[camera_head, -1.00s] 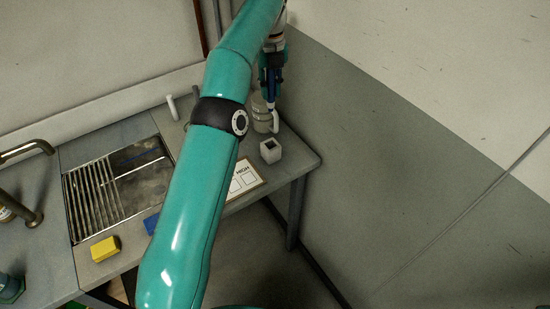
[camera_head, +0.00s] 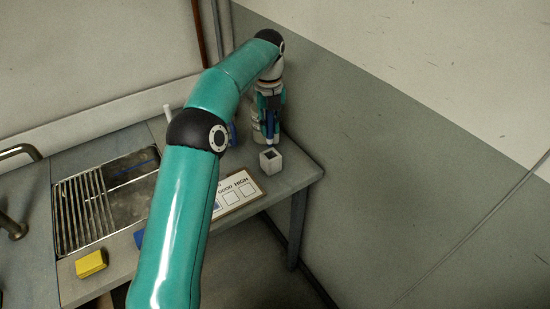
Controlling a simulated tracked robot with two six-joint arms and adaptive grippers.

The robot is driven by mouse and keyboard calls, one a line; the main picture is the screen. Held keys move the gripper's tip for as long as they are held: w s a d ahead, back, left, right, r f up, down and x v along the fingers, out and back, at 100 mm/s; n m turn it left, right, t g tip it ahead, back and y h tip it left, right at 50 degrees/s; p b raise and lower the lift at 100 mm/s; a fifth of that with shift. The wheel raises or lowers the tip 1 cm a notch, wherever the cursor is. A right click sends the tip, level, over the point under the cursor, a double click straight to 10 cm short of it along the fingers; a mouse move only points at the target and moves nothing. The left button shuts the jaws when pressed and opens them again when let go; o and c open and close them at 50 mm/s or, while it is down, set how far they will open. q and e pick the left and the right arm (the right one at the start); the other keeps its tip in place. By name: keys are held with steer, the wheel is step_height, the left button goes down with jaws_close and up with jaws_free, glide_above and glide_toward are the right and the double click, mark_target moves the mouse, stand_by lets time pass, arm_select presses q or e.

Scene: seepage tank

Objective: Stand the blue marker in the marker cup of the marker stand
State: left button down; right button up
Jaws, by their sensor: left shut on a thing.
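The marker stand with its cup (camera_head: 271,162) is a small pale square block with a dark opening on top. It stands near the right end of the bench. My left gripper (camera_head: 270,112) points down and is shut on the blue marker (camera_head: 270,125). The marker hangs roughly upright, with its lower end just above and slightly behind the cup opening in the picture. It looks apart from the cup, though the exact gap is hard to tell. My right gripper is out of view.
A pale bottle (camera_head: 257,132) stands close behind the marker. A card (camera_head: 236,192) with printed boxes lies left of the cup. A metal grate (camera_head: 84,215) with a basin, a yellow block (camera_head: 91,263) and a tap (camera_head: 20,152) are to the left. The wall is close on the right.

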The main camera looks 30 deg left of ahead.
mark_target(270, 143)
arm_select(q)
step_height(270, 143, down, 5)
steer(key=shift+f, duration=0.2)
step_height(270, 143, down, 2)
steer(key=shift+f+p, duration=0.1)
steer(key=shift+p, duration=0.3)
steer(key=shift+f, duration=0.4)
steer(key=shift+f, duration=0.15)
steer(key=shift+f, duration=0.1)
steer(key=c, duration=1)
jaws_free()
steer(key=shift+c, duration=0.2)
